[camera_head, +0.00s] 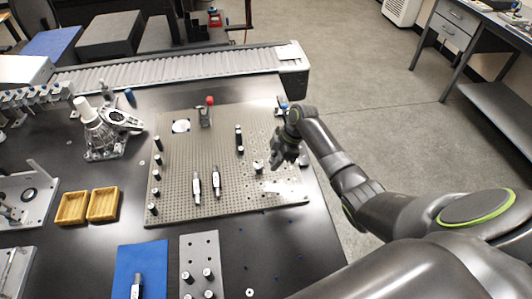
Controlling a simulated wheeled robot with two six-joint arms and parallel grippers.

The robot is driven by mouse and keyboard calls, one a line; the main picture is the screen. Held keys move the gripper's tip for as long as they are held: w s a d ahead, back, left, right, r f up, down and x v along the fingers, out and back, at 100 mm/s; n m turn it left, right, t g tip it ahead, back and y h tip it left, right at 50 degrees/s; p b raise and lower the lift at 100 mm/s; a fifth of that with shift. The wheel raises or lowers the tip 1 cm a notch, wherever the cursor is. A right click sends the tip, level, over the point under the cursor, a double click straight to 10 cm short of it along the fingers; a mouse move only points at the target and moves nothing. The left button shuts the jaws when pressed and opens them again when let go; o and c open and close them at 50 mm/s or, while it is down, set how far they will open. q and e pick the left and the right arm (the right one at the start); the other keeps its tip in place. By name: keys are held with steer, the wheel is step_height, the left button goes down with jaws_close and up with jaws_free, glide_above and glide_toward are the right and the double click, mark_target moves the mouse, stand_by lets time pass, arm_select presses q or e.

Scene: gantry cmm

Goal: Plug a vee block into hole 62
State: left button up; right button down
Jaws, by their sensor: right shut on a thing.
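My right gripper (275,161) reaches in from the right, over the right part of the grey perforated plate (176,195). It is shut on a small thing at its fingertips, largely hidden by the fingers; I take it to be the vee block. A small light-coloured piece (258,167) shows just left of the fingertips, and I cannot tell whether it is touched by them. The plate's holes are too small to read numbers, so hole 62 cannot be picked out. My left gripper is not in view.
Two silver-and-black posts (216,184) stand mid-plate, and a dark post (239,139) stands behind. A red-knobbed part (207,111) is at the back. Several short pins line the left side. Yellow trays (72,208), a blue mat (128,258) and a drilled plate (201,243) lie nearby.

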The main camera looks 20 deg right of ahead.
steer(key=shift+d+f+b, duration=0.1)
steer(key=shift+f+b, duration=0.7)
steer(key=b, duration=0.5)
glide_above(271, 182)
steer(key=d, duration=0.1)
steer(key=f, duration=0.5)
steer(key=shift+s+d+f, duration=0.1)
steer(key=shift+s+f, duration=0.05)
steer(key=shift+s, duration=0.1)
steer(key=shift+p, duration=0.5)
stand_by(0.4)
steer(key=shift+f+b, duration=0.7)
steer(key=shift+f, duration=0.15)
stand_by(0.4)
steer(key=c, duration=1.2)
jaws_free()
steer(key=shift+r, duration=0.1)
